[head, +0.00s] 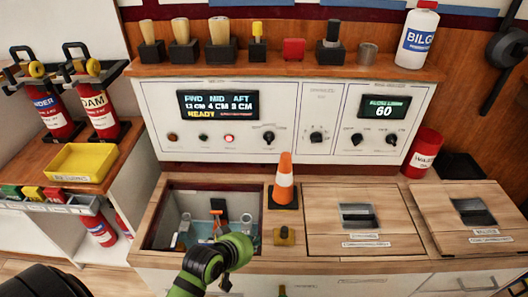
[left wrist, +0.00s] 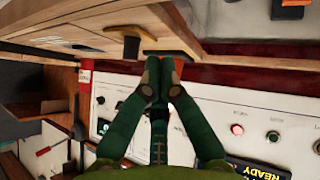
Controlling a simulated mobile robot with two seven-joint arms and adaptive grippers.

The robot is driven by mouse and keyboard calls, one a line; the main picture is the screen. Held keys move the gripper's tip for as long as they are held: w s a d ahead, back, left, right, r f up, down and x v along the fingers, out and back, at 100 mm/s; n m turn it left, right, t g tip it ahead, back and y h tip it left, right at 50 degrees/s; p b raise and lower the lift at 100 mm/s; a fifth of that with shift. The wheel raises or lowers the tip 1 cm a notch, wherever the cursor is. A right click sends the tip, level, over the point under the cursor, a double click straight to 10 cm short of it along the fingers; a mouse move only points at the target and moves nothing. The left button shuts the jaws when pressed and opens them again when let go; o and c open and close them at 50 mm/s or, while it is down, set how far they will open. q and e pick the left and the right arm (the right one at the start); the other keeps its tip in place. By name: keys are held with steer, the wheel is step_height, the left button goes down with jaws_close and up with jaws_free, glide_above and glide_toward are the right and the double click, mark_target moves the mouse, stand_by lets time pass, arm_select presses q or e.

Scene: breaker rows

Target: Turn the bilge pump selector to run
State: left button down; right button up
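The white panel behind the counter carries several black rotary knobs. One knob (head: 268,136) is right of the indicator lamps under the FWD/MID/AFT display. Another knob (head: 316,137) is mid-panel, and two more knobs (head: 357,139) (head: 391,139) sit under the "60" display. Their labels are too small to read, so I cannot tell which is the bilge pump selector or its setting. My green left gripper (head: 243,243) is low over the counter, in front of the open bin and apart from the panel. My right gripper is out of view.
An orange cone (head: 285,183) stands on the counter just right of the open bin (head: 158,235), which holds tools. Lidded hatches (head: 330,192) fill the counter's right. Handled items and a white bottle (head: 417,38) stand on the shelf above. Extinguishers (head: 99,112) are left.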

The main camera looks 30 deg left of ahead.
mark_target(269, 138)
arm_select(q)
steer(key=w+a+r+n+t+y+b, duration=0.2)
steer(key=w+a+r+n+t+y, duration=0.45)
steer(key=w+a+r+n, duration=0.75)
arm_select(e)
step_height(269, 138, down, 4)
arm_select(q)
steer(key=shift+n+t+h, duration=0.3)
steer(key=shift+t+h, duration=0.45)
steer(key=shift+t, duration=0.1)
steer(key=w, duration=0.3)
steer(key=w+f+b, duration=0.1)
steer(key=w, duration=0.2)
steer(key=w+b, duration=0.1)
steer(key=w, duration=0.2)
steer(key=shift+a+f, duration=0.3)
steer(key=d, duration=0.1)
steer(key=w+d, duration=0.1)
steer(key=shift+d, duration=0.3)
steer(key=shift+w+d, duration=0.15)
steer(key=shift+d, duration=0.4)
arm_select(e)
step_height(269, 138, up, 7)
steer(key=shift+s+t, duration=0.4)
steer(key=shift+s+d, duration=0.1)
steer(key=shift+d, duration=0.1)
